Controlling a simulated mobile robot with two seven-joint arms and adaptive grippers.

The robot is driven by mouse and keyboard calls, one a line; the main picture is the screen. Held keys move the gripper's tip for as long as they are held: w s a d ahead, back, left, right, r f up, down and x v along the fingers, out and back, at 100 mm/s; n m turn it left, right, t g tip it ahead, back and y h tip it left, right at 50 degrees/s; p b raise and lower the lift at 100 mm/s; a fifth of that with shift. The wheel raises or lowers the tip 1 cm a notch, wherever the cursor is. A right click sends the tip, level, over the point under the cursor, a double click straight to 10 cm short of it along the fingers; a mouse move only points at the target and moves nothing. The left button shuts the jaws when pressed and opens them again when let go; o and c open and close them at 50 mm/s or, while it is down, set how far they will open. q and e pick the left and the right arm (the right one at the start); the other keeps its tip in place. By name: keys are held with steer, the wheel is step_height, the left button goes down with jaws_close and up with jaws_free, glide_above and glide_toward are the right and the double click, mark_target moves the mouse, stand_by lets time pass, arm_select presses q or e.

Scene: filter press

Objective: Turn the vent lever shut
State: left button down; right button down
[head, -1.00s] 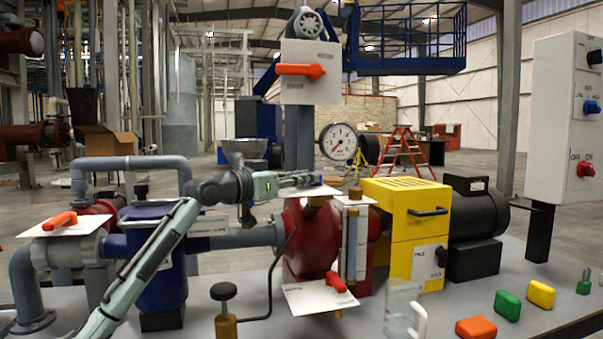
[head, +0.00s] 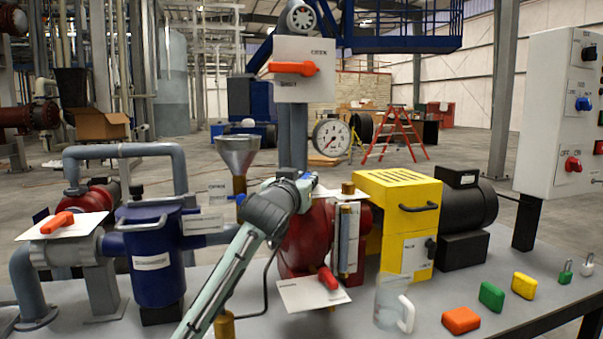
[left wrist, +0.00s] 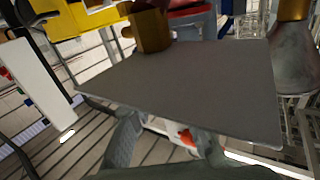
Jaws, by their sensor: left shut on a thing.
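My left gripper (head: 303,183) is at the top of the red pump (head: 305,240), beside a small white plate (head: 325,192) there. In the left wrist view its fingers (left wrist: 168,138) reach under a dark grey plate (left wrist: 185,85) that hides most of the grip. A bit of orange-red (left wrist: 187,137), probably the vent lever, shows between the fingers. The gripper is shut on it. In the head view my wrist and gripper hide this lever, so its angle cannot be told. My right gripper is in neither view.
Other levers are on the upper panel (head: 293,68), the left pipe (head: 57,222) and the pump's lower plate (head: 328,278). A funnel (head: 238,155) stands left of the gripper, a brass plug (head: 348,188) right.

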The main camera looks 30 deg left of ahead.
arm_select(q)
steer(key=shift+w+d+n+g+y+b, duration=0.25)
steer(key=shift+d+n+g+y, duration=0.1)
steer(key=shift+n+g+y, duration=0.9)
steer(key=shift+w+d+n+g+y+b, duration=0.25)
steer(key=shift+n+g+y, duration=0.55)
steer(key=shift+y, duration=0.8)
steer(key=shift+w+d+n+g+y+b, duration=0.2)
steer(key=shift+d+n+g+y, duration=0.2)
steer(key=shift+n+g+y, duration=0.65)
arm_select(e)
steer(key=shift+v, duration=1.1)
arm_select(q)
steer(key=shift+t+y, duration=0.3)
steer(key=shift+y, duration=0.1)
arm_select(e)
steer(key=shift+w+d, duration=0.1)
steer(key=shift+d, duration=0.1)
arm_select(q)
steer(key=c, duration=1.4)
jaws_free()
steer(key=shift+f, duration=0.1)
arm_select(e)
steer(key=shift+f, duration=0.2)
arm_select(q)
steer(key=v, duration=1.2)
